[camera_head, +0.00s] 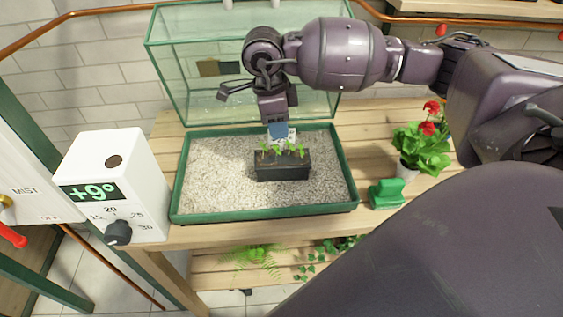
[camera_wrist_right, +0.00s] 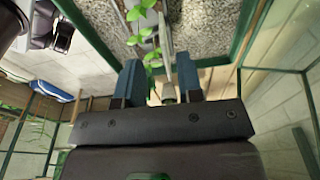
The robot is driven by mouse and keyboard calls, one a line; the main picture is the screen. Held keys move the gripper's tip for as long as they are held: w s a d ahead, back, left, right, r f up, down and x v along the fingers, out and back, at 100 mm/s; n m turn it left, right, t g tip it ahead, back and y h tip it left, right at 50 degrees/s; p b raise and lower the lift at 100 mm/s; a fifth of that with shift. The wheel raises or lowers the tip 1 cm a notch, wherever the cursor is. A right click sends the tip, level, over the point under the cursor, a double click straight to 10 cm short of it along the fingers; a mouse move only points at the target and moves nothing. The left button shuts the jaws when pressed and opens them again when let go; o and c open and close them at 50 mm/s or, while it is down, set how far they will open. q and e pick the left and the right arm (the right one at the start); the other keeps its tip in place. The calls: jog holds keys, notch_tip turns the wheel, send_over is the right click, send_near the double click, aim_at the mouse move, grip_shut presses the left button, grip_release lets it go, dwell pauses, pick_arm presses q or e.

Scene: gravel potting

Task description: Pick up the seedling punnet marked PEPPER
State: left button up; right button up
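A dark seedling punnet (camera_head: 283,167) with several green seedlings stands upright in the gravel tray (camera_head: 358,190). A pale label (camera_head: 291,134) stands at its back; its writing is not readable, so I cannot tell whether it says PEPPER. My right gripper (camera_head: 278,131) comes down from above at the back of the punnet. In the right wrist view its two blue fingers (camera_wrist_right: 159,82) are apart, with the pale label (camera_wrist_right: 166,55) and leaves (camera_wrist_right: 152,58) showing between them. I see no grip on the punnet. My left gripper is not in view.
A glass case (camera_head: 165,75) with green edges stands behind the tray. A white box with a dial (camera_head: 112,185) is at the left. A potted red flower (camera_head: 420,150) and a green block (camera_head: 386,194) are at the right. Gravel is clear around the punnet.

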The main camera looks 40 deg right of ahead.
aim_at(283, 140)
jog(key=shift+d+f, duration=0.2)
jog(key=shift+f, duration=0.7)
jog(key=shift+d+f, duration=0.2)
jog(key=shift+f, duration=0.75)
jog(key=shift+d+f, duration=0.2)
jog(key=shift+f, duration=0.7)
grip_shut()
jog(key=shift+r, duration=0.1)
